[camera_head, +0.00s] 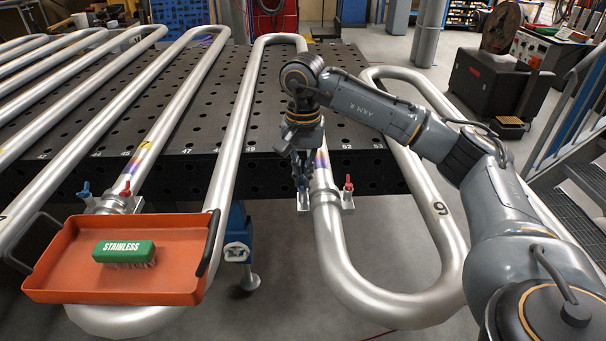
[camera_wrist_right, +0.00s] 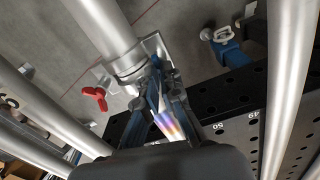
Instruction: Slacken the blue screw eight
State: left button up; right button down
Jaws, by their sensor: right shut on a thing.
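My right gripper (camera_head: 302,182) reaches down beside a silver pipe at the table's front edge, at a pipe clamp (camera_head: 348,199). In the right wrist view my right gripper (camera_wrist_right: 160,78) has its fingers closed at this clamp (camera_wrist_right: 154,48), next to the pipe. The fingers are shut on a small blue part that I take for the blue screw; they hide most of it. A red screw (camera_head: 348,182) stands on the clamp's other side and also shows in the right wrist view (camera_wrist_right: 95,98). My left gripper is not in view.
An orange tray (camera_head: 60,296) with a green brush (camera_head: 124,252) is at front left. Behind it another clamp (camera_head: 110,204) has a blue screw (camera_head: 85,190) and a red screw (camera_head: 126,187). The perforated black table (camera_head: 205,165) carries bent pipes. A blue table leg (camera_head: 237,232) stands nearby.

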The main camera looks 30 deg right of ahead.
jog(key=shift+s+f, duration=0.2)
jog(key=shift+f, duration=0.15)
jog(key=c, duration=1.5)
grip_release()
jog(key=shift+w, duration=0.1)
jog(key=shift+r, duration=0.1)
jog(key=shift+r, duration=0.2)
notch_tip(320, 180, up, 12)
jog(key=shift+w+f, duration=0.1)
jog(key=shift+f, duration=0.05)
